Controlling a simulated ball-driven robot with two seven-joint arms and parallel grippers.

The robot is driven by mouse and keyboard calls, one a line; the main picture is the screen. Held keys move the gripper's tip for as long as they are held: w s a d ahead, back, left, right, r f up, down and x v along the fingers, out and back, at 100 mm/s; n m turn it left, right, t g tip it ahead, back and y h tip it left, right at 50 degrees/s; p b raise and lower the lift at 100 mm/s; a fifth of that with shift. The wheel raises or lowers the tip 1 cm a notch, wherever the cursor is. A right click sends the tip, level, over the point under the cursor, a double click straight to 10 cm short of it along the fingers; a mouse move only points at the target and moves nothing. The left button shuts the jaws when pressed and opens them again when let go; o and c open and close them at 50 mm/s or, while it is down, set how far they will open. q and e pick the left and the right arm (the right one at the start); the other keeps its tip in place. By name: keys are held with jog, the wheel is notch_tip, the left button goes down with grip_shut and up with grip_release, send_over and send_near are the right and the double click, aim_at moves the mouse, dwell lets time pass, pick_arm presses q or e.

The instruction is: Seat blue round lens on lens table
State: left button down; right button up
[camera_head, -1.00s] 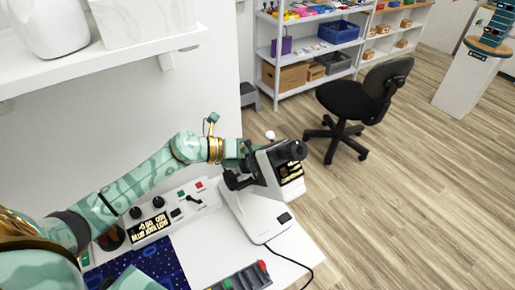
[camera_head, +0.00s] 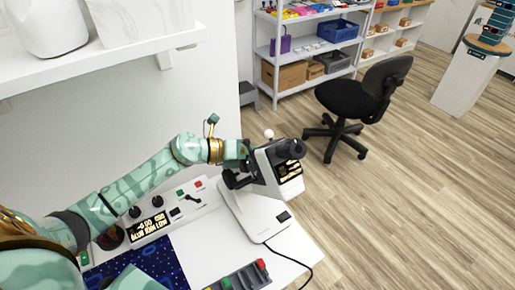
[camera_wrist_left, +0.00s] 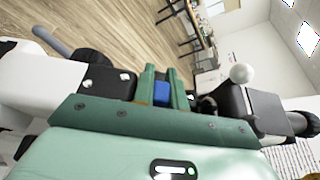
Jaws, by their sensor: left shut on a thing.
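My left gripper (camera_wrist_left: 161,84) is shut on the blue round lens (camera_wrist_left: 162,93), which shows as a small blue patch between its green fingers in the left wrist view. In the head view this gripper (camera_head: 238,166) is at the left side of a white and black lens instrument (camera_head: 262,212), under its tilted black head. The lens cannot be made out in the head view. The lens table cannot be made out behind the gripper, so I cannot tell whether the lens touches it. My right gripper is not in view.
A control box (camera_head: 178,210) with knobs and buttons stands left of the instrument. A dark blue starry mat (camera_head: 160,262) and a tray (camera_head: 246,277) with green and red pieces lie nearer. A black cable runs off the table's right side. A chair (camera_head: 350,100) stands beyond.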

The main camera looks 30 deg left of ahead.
pick_arm(q)
jog(key=shift+f, duration=0.1)
jog(key=c, duration=1.4)
grip_release()
jog(key=shift+s+a, duration=0.1)
jog(key=shift+a, duration=0.05)
jog(key=shift+s+a, duration=0.15)
jog(key=shift+a, duration=0.1)
jog(key=shift+c, duration=0.2)
jog(key=shift+o, duration=0.5)
jog(key=v, duration=1.5)
jog(key=shift+s, duration=0.2)
